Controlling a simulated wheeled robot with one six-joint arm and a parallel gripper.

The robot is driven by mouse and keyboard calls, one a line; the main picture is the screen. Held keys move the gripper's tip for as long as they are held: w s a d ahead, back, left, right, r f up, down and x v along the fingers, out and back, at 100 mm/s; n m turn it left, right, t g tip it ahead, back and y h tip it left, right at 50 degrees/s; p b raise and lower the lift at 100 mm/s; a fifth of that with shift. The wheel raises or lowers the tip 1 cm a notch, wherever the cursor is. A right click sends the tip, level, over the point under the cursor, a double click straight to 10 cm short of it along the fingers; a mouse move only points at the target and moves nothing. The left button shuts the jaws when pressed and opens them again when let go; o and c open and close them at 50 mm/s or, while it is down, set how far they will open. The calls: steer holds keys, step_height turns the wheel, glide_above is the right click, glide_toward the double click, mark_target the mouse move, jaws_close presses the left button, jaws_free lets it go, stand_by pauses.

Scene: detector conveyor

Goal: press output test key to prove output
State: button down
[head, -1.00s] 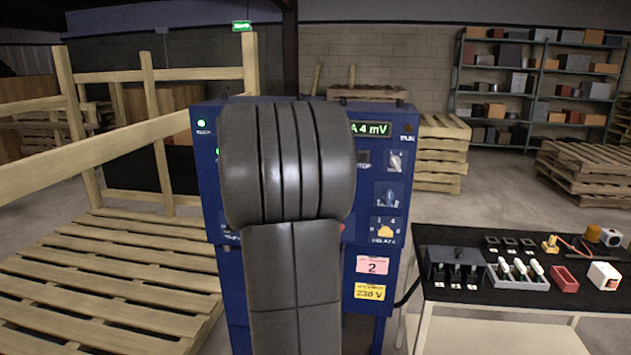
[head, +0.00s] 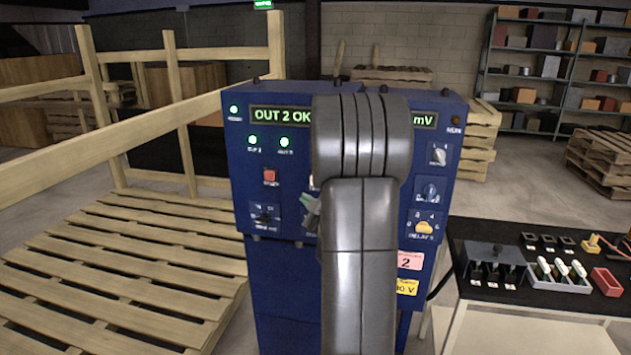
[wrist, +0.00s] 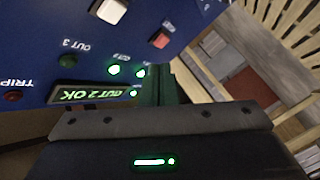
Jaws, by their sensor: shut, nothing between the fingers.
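The blue detector cabinet (head: 285,215) stands ahead, partly hidden by my arm. Its left display (head: 281,117) reads "OUT 2 OK"; in the wrist view the display (wrist: 96,94) shows the same, turned over. Two green lamps (head: 252,140) (head: 284,142) are lit below it. A red button (head: 270,176) sits under them. In the wrist view a white square key (wrist: 112,11) and the red button (wrist: 160,38) show; which one is the output test key I cannot read. My gripper (wrist: 158,84) is shut and empty, close to the panel. Its tip (head: 310,214) shows left of my arm.
A wooden rail and pallet (head: 130,255) lie left of the cabinet. A black-topped table (head: 510,298) with sample sticks and a red tray (head: 606,281) stands at the right. A selector knob (head: 263,215) sits low on the cabinet's left side.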

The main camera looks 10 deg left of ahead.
mark_target(311, 182)
steer(key=w+p, duration=0.2)
steer(key=w, duration=0.6)
steer(key=shift+d, duration=0.15)
steer(key=shift+w, duration=0.1)
stand_by(1.8)
steer(key=shift+w, duration=0.3)
steer(key=shift+w, duration=0.45)
stand_by(0.6)
steer(key=shift+s+b, duration=0.15)
steer(key=shift+b, duration=0.25)
steer(key=shift+s+b, duration=0.5)
steer(key=shift+s, duration=0.25)
